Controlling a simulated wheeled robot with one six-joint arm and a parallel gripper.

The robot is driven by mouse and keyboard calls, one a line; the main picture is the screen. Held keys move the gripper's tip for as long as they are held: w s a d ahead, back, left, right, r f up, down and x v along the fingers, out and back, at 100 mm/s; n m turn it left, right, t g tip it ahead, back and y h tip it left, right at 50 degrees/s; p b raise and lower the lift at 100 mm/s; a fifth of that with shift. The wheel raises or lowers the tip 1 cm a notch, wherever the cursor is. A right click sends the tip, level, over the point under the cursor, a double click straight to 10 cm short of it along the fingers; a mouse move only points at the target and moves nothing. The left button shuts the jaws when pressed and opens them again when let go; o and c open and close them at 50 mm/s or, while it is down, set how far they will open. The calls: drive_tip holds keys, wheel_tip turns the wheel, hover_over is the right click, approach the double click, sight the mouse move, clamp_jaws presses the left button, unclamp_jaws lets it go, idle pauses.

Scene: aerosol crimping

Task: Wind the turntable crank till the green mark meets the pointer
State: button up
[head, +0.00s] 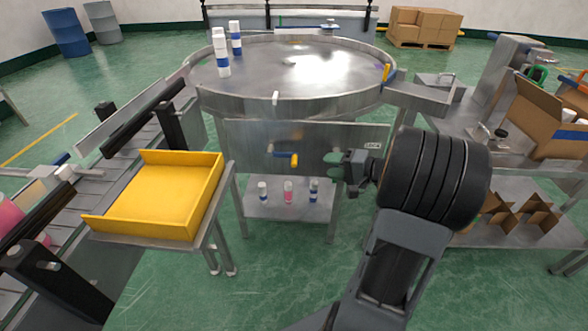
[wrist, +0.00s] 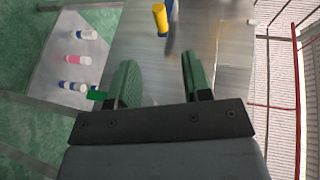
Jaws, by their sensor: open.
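The round metal turntable (head: 238,98) stands at the top centre of the head view. A small white tab (head: 275,98), perhaps the pointer, sits at its front rim. I cannot make out a green mark on the rim. The crank's yellow handle (head: 288,159) sticks out from the metal front panel below. In the wrist view the yellow handle (wrist: 160,18) and a grey crank arm (wrist: 171,28) show at the top, beyond my fingertips. My gripper (head: 335,161) is right of the handle, apart from it. Its green fingers (wrist: 158,68) are open with nothing between them.
White-and-blue cans (head: 222,55) stand on the turntable's left. Several small cans (head: 288,190) stand on the lower shelf. A yellow tray (head: 160,195) and conveyor are at left. A bench with a cardboard box (head: 545,120) is at right.

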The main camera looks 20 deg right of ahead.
sight(294, 162)
drive_tip(key=x, duration=1.3)
drive_tip(key=shift+s+b, duration=0.1)
drive_tip(key=shift+b, duration=0.25)
drive_tip(key=shift+c, duration=0.3)
clamp_jaws()
